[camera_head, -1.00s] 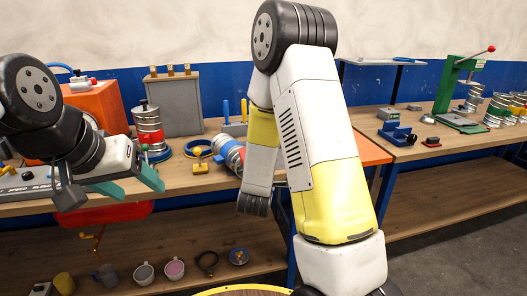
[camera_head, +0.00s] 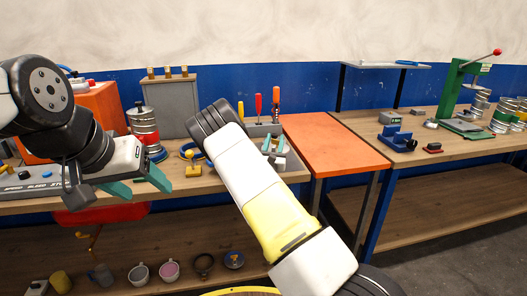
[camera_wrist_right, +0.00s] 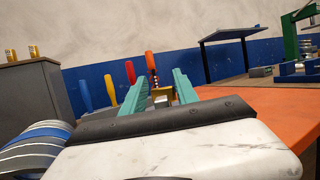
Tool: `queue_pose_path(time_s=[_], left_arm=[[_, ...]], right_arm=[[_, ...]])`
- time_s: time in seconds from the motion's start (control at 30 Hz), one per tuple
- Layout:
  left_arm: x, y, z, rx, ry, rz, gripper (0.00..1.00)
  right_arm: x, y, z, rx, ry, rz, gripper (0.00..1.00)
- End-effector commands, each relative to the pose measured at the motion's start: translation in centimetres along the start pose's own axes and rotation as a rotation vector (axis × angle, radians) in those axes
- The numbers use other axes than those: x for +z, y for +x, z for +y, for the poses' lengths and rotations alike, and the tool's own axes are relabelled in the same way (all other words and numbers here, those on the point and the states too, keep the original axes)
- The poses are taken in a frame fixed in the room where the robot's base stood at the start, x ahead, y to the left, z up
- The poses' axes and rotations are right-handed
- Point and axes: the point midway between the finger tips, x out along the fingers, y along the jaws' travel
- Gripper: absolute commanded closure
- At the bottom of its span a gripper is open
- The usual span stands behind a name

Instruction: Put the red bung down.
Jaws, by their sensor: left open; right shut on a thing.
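My right gripper (camera_head: 274,143) has its teal fingers over the back of the bench, left of the orange top; its fingers also show in the right wrist view (camera_wrist_right: 160,88). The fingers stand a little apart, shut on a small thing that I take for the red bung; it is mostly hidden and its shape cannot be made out. No red bung shows clearly elsewhere. My left gripper (camera_head: 142,188) is open and empty, in front of the left bench's front edge.
Upright tools with blue, red and orange handles (camera_head: 276,98) stand behind my right gripper. The orange top (camera_head: 335,145) is bare. A green press (camera_head: 455,90) stands far right.

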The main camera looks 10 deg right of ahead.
Motion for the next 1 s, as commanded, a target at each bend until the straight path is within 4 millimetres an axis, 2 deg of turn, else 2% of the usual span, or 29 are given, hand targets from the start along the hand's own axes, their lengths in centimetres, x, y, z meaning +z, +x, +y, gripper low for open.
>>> queue_pose_path(time_s=[0.17,0.4,0.73,0.77,0.8,0.87,1.0], left_arm=[[0.0,0.0,0.0,0.000,0.000,0.000,0.37],[0.0,0.0,0.0,0.000,0.000,0.000,0.37],[0.0,0.0,0.0,0.000,0.000,0.000,0.37],[0.0,0.0,0.0,0.000,0.000,0.000,0.37],[0.0,0.0,0.0,0.000,0.000,0.000,0.37],[0.0,0.0,0.0,0.000,0.000,0.000,0.37],[0.0,0.0,0.0,0.000,0.000,0.000,0.37]], right_arm=[[-1.2,-0.5,-0.1,-0.001,0.001,-0.001,1.00],[-4.0,-1.6,-0.1,-0.001,0.002,-0.001,1.00],[-4.2,-1.7,0.0,-0.001,0.003,-0.002,1.00],[-4.3,-1.7,-0.1,-0.001,0.003,0.000,0.60],[-4.3,-1.7,-0.1,-0.001,0.003,0.000,0.52],[-4.3,-1.7,-0.1,-0.001,0.003,0.000,0.42],[-4.3,-1.7,-0.1,-0.001,0.003,0.000,0.42]])
